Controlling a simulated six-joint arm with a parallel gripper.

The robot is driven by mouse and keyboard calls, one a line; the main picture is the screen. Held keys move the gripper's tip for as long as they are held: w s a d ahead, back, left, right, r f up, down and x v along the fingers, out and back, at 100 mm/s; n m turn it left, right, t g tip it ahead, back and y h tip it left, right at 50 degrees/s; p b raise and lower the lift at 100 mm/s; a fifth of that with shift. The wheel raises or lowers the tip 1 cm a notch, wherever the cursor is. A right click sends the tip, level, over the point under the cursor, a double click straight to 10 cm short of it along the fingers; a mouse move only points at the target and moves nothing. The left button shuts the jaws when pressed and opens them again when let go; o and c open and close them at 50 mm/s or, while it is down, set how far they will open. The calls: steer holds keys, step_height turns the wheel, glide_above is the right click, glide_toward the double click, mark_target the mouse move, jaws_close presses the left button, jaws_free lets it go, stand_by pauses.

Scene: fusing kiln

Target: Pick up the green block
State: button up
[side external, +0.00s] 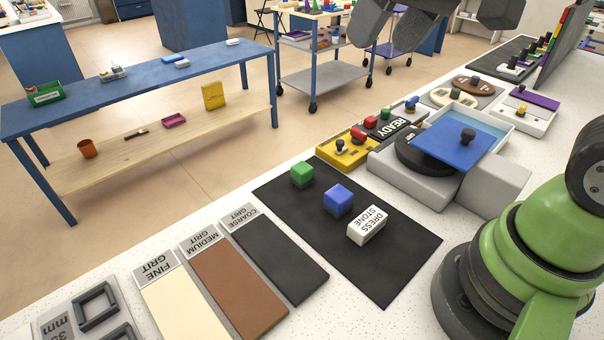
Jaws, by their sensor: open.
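The green block (302,174) sits on the black mat (398,263), near the mat's far left corner. A blue block (338,200) sits to its right and nearer the camera on the same mat. My gripper (393,38) shows at the top of the picture, cut off by the upper edge. Its two grey fingers are apart with nothing between them. It is above the bench, well up and to the right of the green block, not touching it.
A white dress stone (367,225) lies near the blue block. Grit plates, such as the brown medium one (238,285), lie left of the mat. A wheel unit with a blue plate (460,141) and a yellow switch box (347,151) stand behind it. Open floor lies beyond the bench.

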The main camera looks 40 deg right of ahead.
steer(key=w+f+n+g, duration=0.2)
steer(key=w+f+g, duration=0.1)
steer(key=w+f, duration=0.65)
steer(key=g+h, duration=0.1)
steer(key=g, duration=0.1)
glide_above(302, 167)
steer(key=shift+n, duration=0.4)
step_height(302, 167, down, 14)
steer(key=shift+a+f, duration=0.1)
steer(key=shift+f, duration=3.15)
steer(key=c, duration=1.1)
